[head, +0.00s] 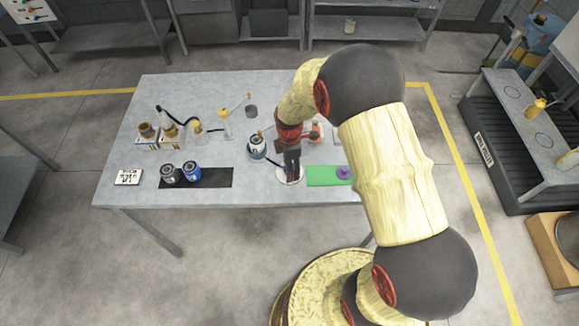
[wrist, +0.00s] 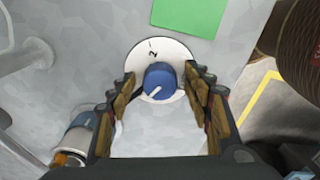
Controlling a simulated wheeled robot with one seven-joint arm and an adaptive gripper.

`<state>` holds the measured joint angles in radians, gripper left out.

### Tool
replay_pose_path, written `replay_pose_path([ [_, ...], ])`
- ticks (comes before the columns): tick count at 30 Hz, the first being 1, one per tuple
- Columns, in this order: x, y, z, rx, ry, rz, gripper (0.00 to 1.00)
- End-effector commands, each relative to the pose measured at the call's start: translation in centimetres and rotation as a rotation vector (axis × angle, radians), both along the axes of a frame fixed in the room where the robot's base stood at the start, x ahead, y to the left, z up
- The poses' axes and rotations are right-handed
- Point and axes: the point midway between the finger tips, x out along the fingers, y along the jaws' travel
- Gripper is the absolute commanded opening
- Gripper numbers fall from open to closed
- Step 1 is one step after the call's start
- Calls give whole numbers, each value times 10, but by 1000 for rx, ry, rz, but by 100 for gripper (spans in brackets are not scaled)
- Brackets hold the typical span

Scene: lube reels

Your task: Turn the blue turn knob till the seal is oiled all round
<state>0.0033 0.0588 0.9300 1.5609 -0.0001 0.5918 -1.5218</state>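The blue turn knob (wrist: 160,78) shows in the wrist view on a round white dial (wrist: 178,50) marked with a 2 and a short line. A pale pointer line on the knob points down and left. My gripper (wrist: 160,73) is open, with one finger on each side of the knob and a gap visible on both sides. In the head view my gripper (head: 291,165) is low over the white dial (head: 291,181), hiding the knob. I cannot make out the seal in either view.
A green mat (head: 318,179) with a purple piece (head: 344,172) lies right of the dial. A blue-and-white can (head: 257,147) stands close on the left. Two cans stand on a black mat (head: 215,178). Several bottles stand farther left. The table's front middle is clear.

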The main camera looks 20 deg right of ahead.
Motion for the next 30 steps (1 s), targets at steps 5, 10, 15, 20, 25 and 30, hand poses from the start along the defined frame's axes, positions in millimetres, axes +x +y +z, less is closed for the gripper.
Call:
replay_pose_path([
  [5, 0, 0, 0, 0, 0, 0, 40],
  [10, 0, 0, 0, 0, 0, 0, 30],
  [15, 0, 0, 0, 0, 0, 0, 21],
  [20, 0, 0, 0, 0, 0, 0, 12],
  [25, 0, 0, 0, 0, 0, -1, 7],
  [30, 0, 0, 1, 0, -1, -25, 7],
])
